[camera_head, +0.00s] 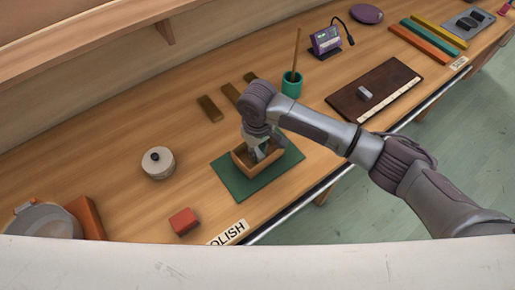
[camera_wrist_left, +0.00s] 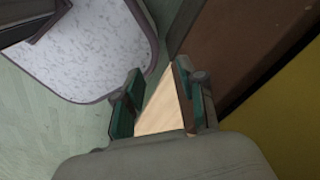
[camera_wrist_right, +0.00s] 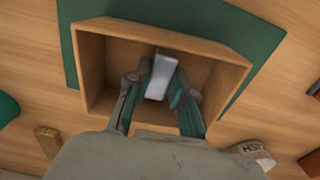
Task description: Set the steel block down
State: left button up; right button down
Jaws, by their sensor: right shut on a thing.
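The steel block (camera_wrist_right: 161,74) is a small pale grey bar. In the right wrist view it sits between the fingers of my right gripper (camera_wrist_right: 158,95), which is shut on it. The block and fingertips are over or inside an open wooden box (camera_wrist_right: 89,65); I cannot tell whether the block touches its floor. In the head view my right gripper (camera_head: 260,150) reaches down into the box (camera_head: 242,166), which stands on a green mat (camera_head: 233,184). My left gripper (camera_wrist_left: 158,95) shows only in its wrist view, open and empty.
A lidded pot (camera_head: 158,164) and a red block (camera_head: 183,221) stand left of the mat. A dark board (camera_head: 345,101) with a small grey piece (camera_head: 364,94) is right. Bare wood surrounds the mat's left side.

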jog(key=c, duration=1)
grip_release()
jog(key=shift+f, duration=0.1)
notch_tip(320, 180, up, 12)
jog(key=shift+r+b, duration=0.15)
jog(key=shift+b, duration=0.65)
